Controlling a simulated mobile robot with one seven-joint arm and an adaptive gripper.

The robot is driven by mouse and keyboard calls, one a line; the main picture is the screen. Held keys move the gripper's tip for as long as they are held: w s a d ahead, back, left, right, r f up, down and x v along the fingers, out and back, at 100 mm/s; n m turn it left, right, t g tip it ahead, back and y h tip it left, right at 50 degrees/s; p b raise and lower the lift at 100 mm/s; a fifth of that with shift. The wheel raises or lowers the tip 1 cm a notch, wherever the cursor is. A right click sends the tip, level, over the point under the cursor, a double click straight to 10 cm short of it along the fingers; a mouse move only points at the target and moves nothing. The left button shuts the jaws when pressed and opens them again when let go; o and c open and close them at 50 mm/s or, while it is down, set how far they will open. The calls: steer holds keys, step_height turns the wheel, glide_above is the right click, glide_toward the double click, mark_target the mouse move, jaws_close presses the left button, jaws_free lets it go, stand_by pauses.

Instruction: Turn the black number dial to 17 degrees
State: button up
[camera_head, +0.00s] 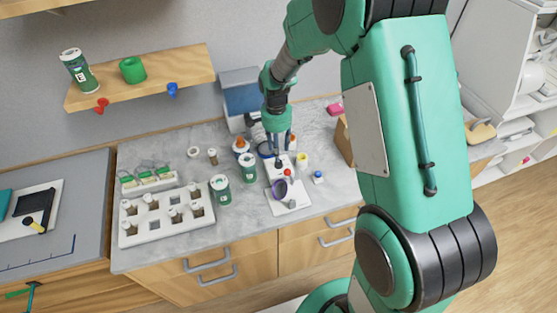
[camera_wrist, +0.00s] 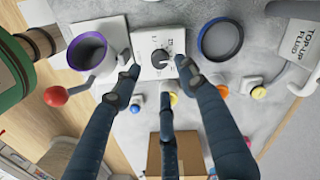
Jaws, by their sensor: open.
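The black number dial (camera_wrist: 159,57) is a dark round knob on a small white plate (camera_wrist: 150,72) with dark printed marks, in the wrist view. The marks are too small to read, so I cannot tell its setting. My gripper (camera_wrist: 162,72) has dark blue fingers. It is open, with fingertips spread around the near side of the dial and nothing between them.
A purple-rimmed cup (camera_wrist: 87,51) and a red ball knob (camera_wrist: 55,96) stand left of the plate. Several small coloured knobs sit close by. Green-labelled jars (camera_head: 220,190) and a white rack (camera_head: 128,231) stand left on the counter.

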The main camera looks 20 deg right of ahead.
mark_target(279, 164)
step_height(279, 164, down, 6)
steer(key=shift+s+f, duration=0.1)
steer(key=shift+f, duration=0.15)
steer(key=shift+c, duration=0.5)
jaws_close()
